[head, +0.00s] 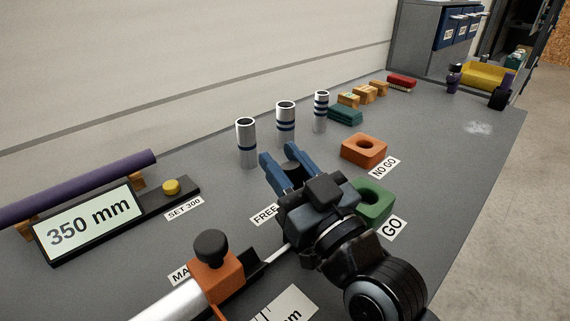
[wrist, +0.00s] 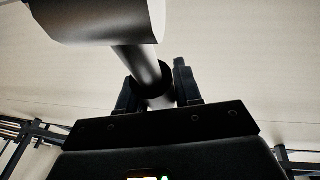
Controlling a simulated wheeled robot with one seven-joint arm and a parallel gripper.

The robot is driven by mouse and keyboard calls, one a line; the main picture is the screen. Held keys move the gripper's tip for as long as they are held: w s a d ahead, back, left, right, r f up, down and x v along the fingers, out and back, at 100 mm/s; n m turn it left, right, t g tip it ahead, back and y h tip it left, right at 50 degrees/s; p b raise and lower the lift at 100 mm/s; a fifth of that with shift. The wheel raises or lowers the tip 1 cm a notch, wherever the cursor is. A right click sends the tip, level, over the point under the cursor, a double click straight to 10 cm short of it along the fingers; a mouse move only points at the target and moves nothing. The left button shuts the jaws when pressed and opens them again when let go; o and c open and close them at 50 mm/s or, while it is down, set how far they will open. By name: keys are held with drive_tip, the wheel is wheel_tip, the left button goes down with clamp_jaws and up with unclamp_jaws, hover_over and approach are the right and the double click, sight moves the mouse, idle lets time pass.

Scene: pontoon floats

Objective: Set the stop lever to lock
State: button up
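My gripper (head: 280,154) is at the middle of the bench, its two blue fingers spread apart on either side of a dark upright piece (head: 291,170), which looks like the stop lever. It stands behind the FREE label (head: 264,216), which is partly covered by my gripper. In the wrist view a dark rod (wrist: 145,65) with a thick cylindrical head (wrist: 100,18) runs between the fingers (wrist: 158,92). The fingers are close to the rod; whether they press on it is not clear. The lever's base and a lock label are not visible.
Several steel posts (head: 246,143) stand behind my gripper. An orange NO GO block (head: 363,149) and a green GO ring (head: 376,199) lie to its right. An orange clamp (head: 217,281) with a black knob is at front left, near the 350 mm display (head: 90,222).

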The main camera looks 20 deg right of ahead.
drive_tip(key=o, duration=0.4)
drive_tip(key=shift+s+f, duration=0.2)
drive_tip(key=shift+s, duration=0.2)
drive_tip(key=shift+s+d, duration=0.3)
drive_tip(key=shift+s, duration=1.75)
drive_tip(key=shift+s+d, duration=0.3)
drive_tip(key=shift+s, duration=1.75)
drive_tip(key=shift+s+d, duration=0.3)
drive_tip(key=shift+s, duration=1.75)
